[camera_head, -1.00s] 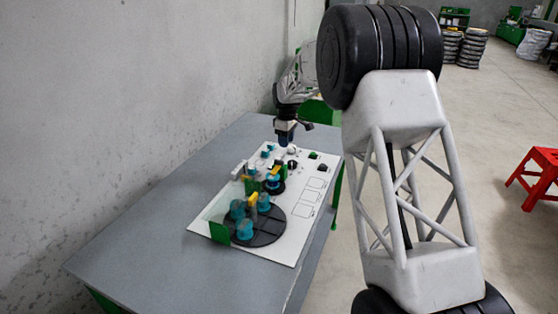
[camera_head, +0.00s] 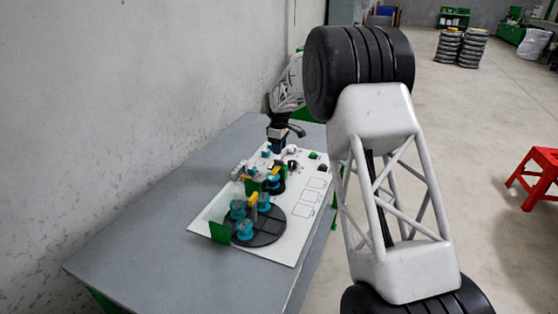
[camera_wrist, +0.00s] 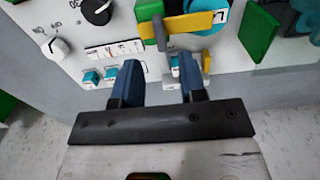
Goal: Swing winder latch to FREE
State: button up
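My gripper (camera_wrist: 162,82) has two blue fingers, apart with a gap between them; it looks open and empty. In the head view my gripper (camera_head: 276,149) is above the far part of the white board. In the wrist view a yellow lever (camera_wrist: 195,23) lies across a teal round part, beyond the fingertips and slightly right; it may be the winder latch. A white tag with a dark mark (camera_wrist: 221,16) sits at its right end. No FREE label is readable. A small teal-and-white part (camera_wrist: 175,66) shows by the right finger, partly hidden.
Green blocks (camera_wrist: 258,31) stand beside the lever. A black knob (camera_wrist: 97,10), a white knob (camera_wrist: 56,48) and teal switches (camera_wrist: 92,77) are on the left. A dark disc (camera_head: 263,232) with teal posts is at the board's near end. The grey table (camera_head: 150,235) is clear nearby.

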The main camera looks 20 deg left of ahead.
jog(key=shift+f, duration=3.05)
grip_shut()
